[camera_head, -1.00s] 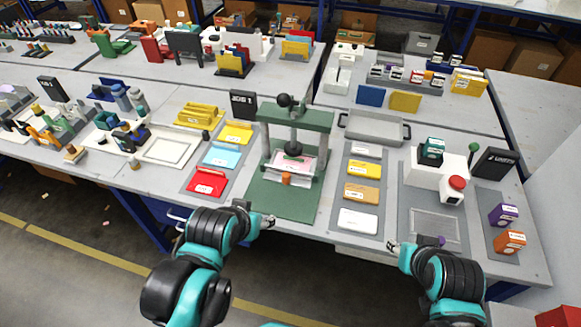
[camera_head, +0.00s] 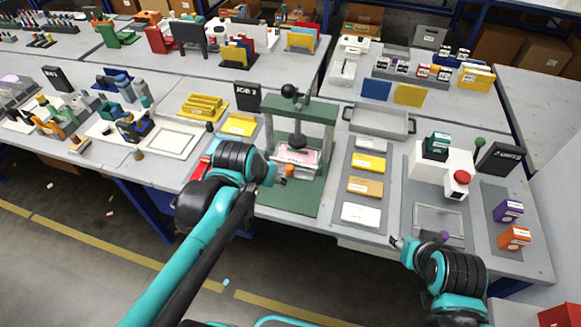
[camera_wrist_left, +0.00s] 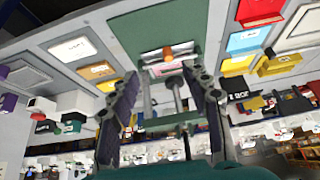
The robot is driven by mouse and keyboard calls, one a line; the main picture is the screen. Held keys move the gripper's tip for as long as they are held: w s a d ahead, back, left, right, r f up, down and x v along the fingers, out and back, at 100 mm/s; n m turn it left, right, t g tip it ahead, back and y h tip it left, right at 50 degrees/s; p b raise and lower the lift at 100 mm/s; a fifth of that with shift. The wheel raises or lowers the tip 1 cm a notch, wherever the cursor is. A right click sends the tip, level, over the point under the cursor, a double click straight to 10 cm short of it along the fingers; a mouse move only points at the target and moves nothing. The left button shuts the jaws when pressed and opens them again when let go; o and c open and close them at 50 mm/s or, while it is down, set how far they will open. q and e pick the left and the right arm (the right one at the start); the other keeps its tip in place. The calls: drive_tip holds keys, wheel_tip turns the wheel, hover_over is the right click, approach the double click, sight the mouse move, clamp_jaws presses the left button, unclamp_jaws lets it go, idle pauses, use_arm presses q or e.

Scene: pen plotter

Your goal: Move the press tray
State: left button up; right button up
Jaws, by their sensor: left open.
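The green press (camera_head: 299,112) stands mid-table on its green base (camera_head: 290,199). The press tray (camera_head: 297,156), with a pink and white sheet on it, sits between the posts under the round black platen. Its orange knob (camera_head: 290,170) faces the front edge. My left gripper (camera_head: 281,180) is open and empty, just in front of the knob over the base. In the left wrist view the knob (camera_wrist_left: 167,54) shows between the spread fingers, apart from them. My right gripper (camera_head: 397,242) is at the table's front edge; its finger opening is too small to tell.
Right of the press lies a grey mat with cards (camera_head: 365,186), then a white stand with a red button (camera_head: 461,178). A grey handled tray (camera_head: 379,121) is behind. Left are yellow (camera_head: 238,124) and red pads, partly hidden by my arm.

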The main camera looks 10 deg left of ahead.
use_arm(q)
drive_tip(key=w+f, duration=0.4)
drive_tip(key=w, duration=0.6)
drive_tip(key=m+g+b, duration=0.1)
drive_tip(key=m+g, duration=0.1)
hover_over(290, 166)
drive_tip(key=s, duration=0.3)
wheel_tip(290, 166, down, 10)
drive_tip(key=shift+h, duration=0.3)
drive_tip(key=b+x, duration=0.1)
drive_tip(key=x, duration=0.1)
drive_tip(key=b+x, duration=0.1)
drive_tip(key=x, duration=0.2)
drive_tip(key=b+x, duration=0.1)
drive_tip(key=x, duration=0.1)
drive_tip(key=shift+w+a+f, duration=0.3)
drive_tip(key=shift+a, duration=0.05)
